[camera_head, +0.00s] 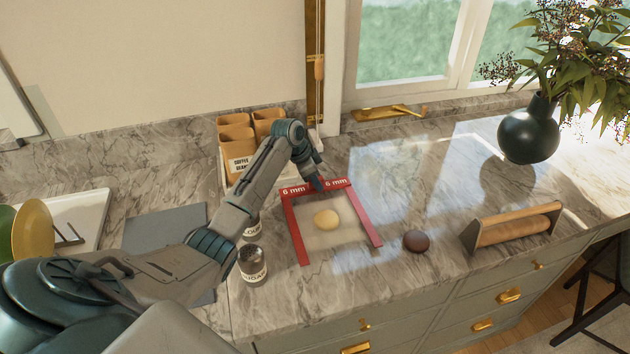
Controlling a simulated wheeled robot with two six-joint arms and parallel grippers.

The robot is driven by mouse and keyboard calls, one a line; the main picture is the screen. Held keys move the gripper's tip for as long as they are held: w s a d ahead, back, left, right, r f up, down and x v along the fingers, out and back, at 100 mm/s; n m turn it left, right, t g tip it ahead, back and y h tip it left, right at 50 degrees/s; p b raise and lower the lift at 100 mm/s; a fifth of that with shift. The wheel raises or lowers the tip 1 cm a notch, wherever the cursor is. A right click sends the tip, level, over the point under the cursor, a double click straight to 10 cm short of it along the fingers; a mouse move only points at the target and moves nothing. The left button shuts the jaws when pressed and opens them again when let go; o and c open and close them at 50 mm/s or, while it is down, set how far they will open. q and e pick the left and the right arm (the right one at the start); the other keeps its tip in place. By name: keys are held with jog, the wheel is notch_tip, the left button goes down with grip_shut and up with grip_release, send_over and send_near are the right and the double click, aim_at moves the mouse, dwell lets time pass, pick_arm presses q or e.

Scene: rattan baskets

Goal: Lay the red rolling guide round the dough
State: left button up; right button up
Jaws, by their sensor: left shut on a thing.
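The red rolling guide (290,226) is a three-sided frame marked "6 mm" on its back bar, with its open side toward the front of the counter. The round, pale yellow dough (326,219) sits inside the frame's outline, between the two side bars and apart from them. My left gripper (319,186) is shut on the middle of the guide's back bar and hides part of it. I cannot tell whether the guide rests flat or is slightly above the surface. My right gripper is not in view.
A dark brown ball (416,241) lies just right of the guide. A wooden roller in a holder (513,229) stands farther right. A sugar jar (252,265) stands to the left. Wooden canisters (237,140) are behind, and a dark vase (528,132) is at back right.

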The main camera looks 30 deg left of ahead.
pick_arm(q)
jog(key=shift+f, duration=0.6)
jog(key=o, duration=0.9)
jog(key=shift+o, duration=0.5)
jog(key=shift+r, duration=0.15)
jog(key=shift+r, duration=0.35)
jog(key=b+v, duration=0.4)
jog(key=v, duration=0.8)
jog(key=shift+b, duration=0.3)
jog(key=shift+r, duration=0.15)
